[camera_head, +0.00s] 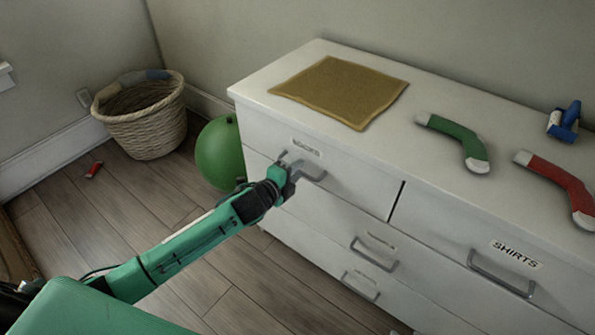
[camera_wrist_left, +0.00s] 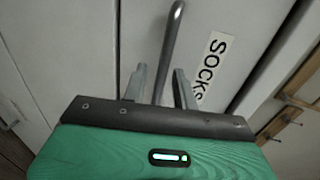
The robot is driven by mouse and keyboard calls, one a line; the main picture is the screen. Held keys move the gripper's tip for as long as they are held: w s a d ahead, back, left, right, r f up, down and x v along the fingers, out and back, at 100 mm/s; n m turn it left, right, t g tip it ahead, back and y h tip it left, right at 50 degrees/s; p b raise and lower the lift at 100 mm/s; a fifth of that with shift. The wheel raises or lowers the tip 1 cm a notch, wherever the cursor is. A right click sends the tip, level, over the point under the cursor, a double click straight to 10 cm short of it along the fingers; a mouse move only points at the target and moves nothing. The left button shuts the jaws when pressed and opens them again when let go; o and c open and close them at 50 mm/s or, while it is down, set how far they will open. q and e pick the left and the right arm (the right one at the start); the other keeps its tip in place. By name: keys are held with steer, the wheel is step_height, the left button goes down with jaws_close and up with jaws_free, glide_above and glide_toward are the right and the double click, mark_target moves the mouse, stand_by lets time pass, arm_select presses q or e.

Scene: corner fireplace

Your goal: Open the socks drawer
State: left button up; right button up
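The socks drawer (camera_head: 355,188) is the upper left drawer of the white dresser, and its front looks flush and shut. Its label (camera_head: 307,147) is small in the head view; the left wrist view shows the label reading SOCKS (camera_wrist_left: 211,65). Its grey bar handle (camera_head: 314,174) also shows in the left wrist view (camera_wrist_left: 172,42). My left gripper (camera_head: 291,170) is at the handle's left part. In the left wrist view its two fingers (camera_wrist_left: 159,88) are apart, one on each side of the handle bar, with gaps visible. My right gripper is out of view.
The dresser top (camera_head: 240,90) holds a brown cloth (camera_head: 340,91), a green sock (camera_head: 455,138), a red sock (camera_head: 560,185) and a blue object (camera_head: 565,122). A green balloon (camera_head: 220,153) and wicker basket (camera_head: 143,115) stand left. A small red item (camera_head: 94,170) lies on the floor.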

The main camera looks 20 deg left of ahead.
arm_select(q)
steer(key=shift+w+d, duration=0.2)
steer(key=shift+w, duration=0.25)
jaws_close()
steer(key=shift+s+f, duration=0.1)
steer(key=shift+s, duration=0.05)
